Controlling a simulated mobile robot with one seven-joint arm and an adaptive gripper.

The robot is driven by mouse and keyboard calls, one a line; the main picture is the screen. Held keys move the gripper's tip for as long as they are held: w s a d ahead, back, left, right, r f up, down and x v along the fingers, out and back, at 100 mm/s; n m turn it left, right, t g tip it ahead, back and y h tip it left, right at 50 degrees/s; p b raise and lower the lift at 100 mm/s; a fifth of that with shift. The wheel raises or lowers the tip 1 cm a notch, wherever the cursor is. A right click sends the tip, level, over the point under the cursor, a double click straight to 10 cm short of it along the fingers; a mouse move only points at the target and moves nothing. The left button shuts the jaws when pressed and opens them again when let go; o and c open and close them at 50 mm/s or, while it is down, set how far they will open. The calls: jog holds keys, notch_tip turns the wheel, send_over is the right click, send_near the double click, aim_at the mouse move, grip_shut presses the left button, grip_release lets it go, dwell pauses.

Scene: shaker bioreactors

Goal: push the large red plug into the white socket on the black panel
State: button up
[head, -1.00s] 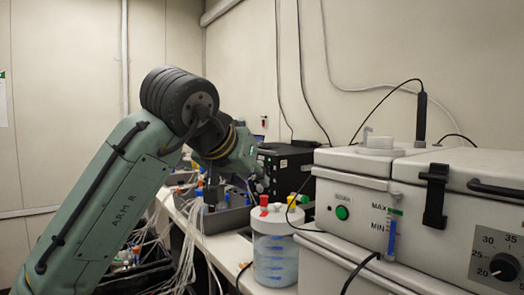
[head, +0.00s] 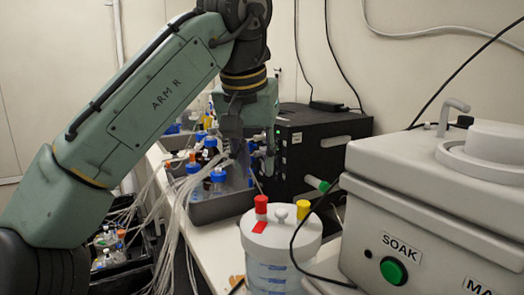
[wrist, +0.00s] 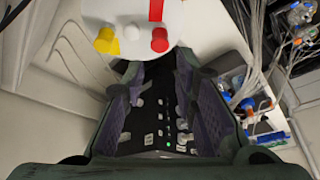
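The red plug (head: 261,206) stands upright in the white lid of a clear jar (head: 268,276), beside a yellow plug (head: 303,209). The red plug also shows in the wrist view (wrist: 160,40), just beyond my fingertips. My gripper (wrist: 157,75) is open and empty, its fingers wide apart. In the head view my gripper (head: 252,150) hangs in front of the black unit (head: 325,150), behind the jar. In the wrist view the black panel (wrist: 150,125) shows between my fingers, with small pale fittings and a green light. I cannot tell which fitting is the white socket.
A grey tray (head: 222,210) of blue-capped bottles with pale tubing stands left of the black unit. A large white bath (head: 430,200) with a green button fills the right. A black cable hangs across the jar's right side. A lower crate (head: 120,262) holds more bottles.

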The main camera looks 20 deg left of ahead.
aim_at(261, 197)
jog(key=p+x, duration=0.1)
jog(key=x, duration=0.9)
jog(key=shift+f, duration=0.2)
grip_shut()
jog(key=shift+r, duration=0.25)
jog(key=shift+r, duration=0.35)
jog(key=shift+r, duration=0.45)
jog(key=shift+r, duration=0.3)
